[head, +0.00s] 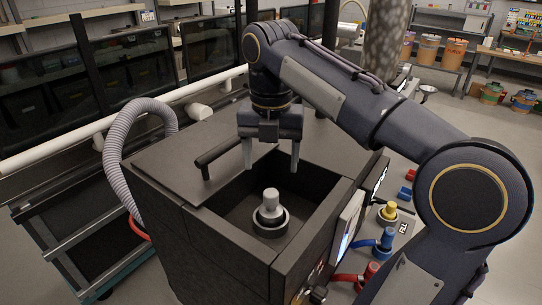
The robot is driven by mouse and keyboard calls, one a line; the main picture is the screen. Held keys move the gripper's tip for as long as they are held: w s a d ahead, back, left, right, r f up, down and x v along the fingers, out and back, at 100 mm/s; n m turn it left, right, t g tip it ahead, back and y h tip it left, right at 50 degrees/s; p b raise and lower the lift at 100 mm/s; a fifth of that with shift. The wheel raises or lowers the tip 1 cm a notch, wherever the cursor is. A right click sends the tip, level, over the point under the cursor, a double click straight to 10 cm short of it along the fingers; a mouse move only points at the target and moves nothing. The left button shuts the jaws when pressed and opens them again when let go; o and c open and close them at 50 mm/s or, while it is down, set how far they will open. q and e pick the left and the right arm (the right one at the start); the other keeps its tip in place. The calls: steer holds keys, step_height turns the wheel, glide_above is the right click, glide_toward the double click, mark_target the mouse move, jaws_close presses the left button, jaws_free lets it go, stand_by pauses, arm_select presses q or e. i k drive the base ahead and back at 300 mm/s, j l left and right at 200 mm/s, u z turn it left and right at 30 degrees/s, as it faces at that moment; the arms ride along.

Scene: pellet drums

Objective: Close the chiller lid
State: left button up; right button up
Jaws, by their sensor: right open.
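The chiller (225,248) is a dark box with a square opening in its top. Its lid (175,150) looks like the flat dark panel behind and left of the opening, which is uncovered. A black bar handle (220,153) stands on the panel near the opening's edge. My right gripper (271,160) points down, open and empty, over the back of the opening. Its left finger is close to the handle's right end; I cannot tell whether they touch. Inside the opening is a grey-white capped piece (270,205) on a dark round base. My left gripper is out of view.
A grey corrugated hose (113,160) loops at the chiller's left side. Red and blue valves (383,245) and a yellow one (388,211) stand on the right, beside a lit panel (347,228). A white pipe (75,133) runs behind on the left.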

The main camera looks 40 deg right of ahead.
mark_target(195, 165)
steer(key=k, duration=1)
